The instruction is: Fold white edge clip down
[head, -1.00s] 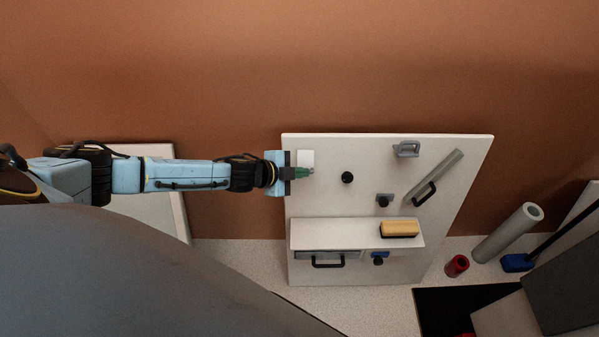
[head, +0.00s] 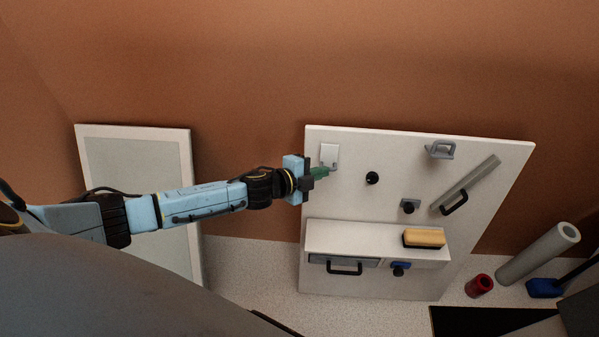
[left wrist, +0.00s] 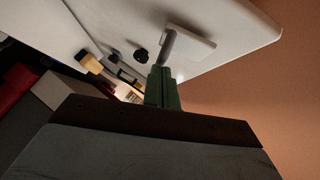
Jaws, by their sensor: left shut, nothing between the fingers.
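The white edge clip (head: 329,153) is a small pale plate near the top left corner of the upright white board (head: 340,200). A small grey part shows at its lower end. In the left wrist view the clip (left wrist: 195,40) is a flat plate with a grey bar beside it, just beyond the fingertips. My left gripper (head: 321,172) has green fingers, shut and empty, at the clip's lower edge. The fingers also show in the left wrist view (left wrist: 162,88). I cannot tell whether they touch the clip. My right gripper is not in view.
The board carries a black knob (head: 372,178), a grey bracket (head: 440,149), a slanted grey bar (head: 470,184) and a shelf (head: 340,237) with a yellow block (head: 424,236). A red cup (head: 479,286) and a grey tube (head: 538,253) stand on the right.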

